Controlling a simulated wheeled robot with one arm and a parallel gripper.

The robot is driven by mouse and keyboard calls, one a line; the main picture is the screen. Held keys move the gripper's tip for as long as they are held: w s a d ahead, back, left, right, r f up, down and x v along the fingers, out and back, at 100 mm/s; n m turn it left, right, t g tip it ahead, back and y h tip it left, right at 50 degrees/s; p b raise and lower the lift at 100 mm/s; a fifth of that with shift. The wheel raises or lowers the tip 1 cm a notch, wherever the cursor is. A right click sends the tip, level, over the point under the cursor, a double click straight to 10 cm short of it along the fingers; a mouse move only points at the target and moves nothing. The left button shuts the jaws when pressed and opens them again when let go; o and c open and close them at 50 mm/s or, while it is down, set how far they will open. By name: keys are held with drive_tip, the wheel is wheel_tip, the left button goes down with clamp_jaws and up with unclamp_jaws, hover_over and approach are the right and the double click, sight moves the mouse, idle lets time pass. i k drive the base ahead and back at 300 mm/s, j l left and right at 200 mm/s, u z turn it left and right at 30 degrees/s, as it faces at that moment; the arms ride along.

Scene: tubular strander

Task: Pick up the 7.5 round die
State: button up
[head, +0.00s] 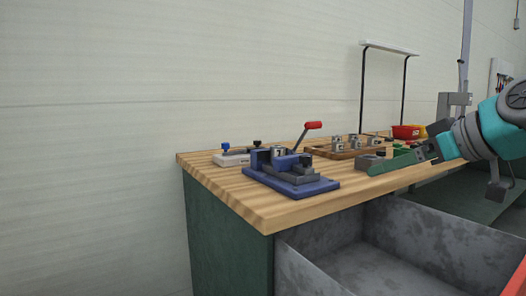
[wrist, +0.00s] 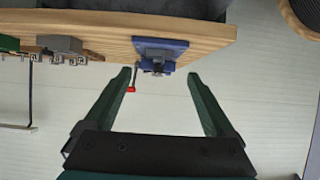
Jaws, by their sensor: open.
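Several small grey metal pieces, likely the dies, stand on a brown wooden board (head: 345,151) on the workbench. They are too small to tell which is the 7.5 round die. In the wrist view, small pieces (wrist: 88,56) show along the bench edge at the upper left. My gripper (head: 385,162) is at the right in the head view, in front of the board's right part. In the wrist view my gripper (wrist: 162,80) has its two green fingers wide apart with nothing held between them.
A blue clamp fixture (head: 292,180) with a red-knobbed lever (head: 313,126) stands near the bench's front left. A white item (head: 230,158) lies behind it. A red bin (head: 406,132) is further back. An open grey drawer (head: 400,240) juts out below the wooden benchtop (head: 245,196).

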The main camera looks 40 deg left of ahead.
sight(277, 150)
drive_tip(key=i+j, duration=0.1)
drive_tip(key=j, duration=0.35)
drive_tip(key=i+j, duration=0.15)
drive_tip(key=j, duration=0.25)
drive_tip(key=i+j, duration=0.1)
drive_tip(key=j, duration=0.35)
